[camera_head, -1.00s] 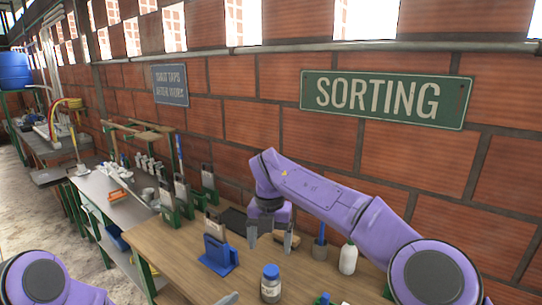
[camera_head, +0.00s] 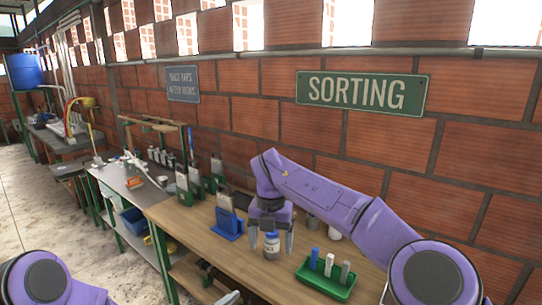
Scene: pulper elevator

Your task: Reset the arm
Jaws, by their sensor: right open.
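My right arm is purple and reaches in from the right, bent over the wooden table (camera_head: 205,240). My right gripper (camera_head: 271,238) hangs fingers down above the table, with its two grey fingers apart. A small bottle (camera_head: 272,246) with a label shows between the fingers in the picture; I cannot tell whether they touch it. My left arm shows only as a purple joint at the lower left, and its gripper is not clearly visible.
A blue stand (camera_head: 227,222) is left of the right gripper. A green tray (camera_head: 325,280) with several upright pieces is to its right. Several green-based holders (camera_head: 190,185) stand at the back left. A grey bench (camera_head: 130,190) is further left. The brick wall (camera_head: 380,150) bounds the table behind.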

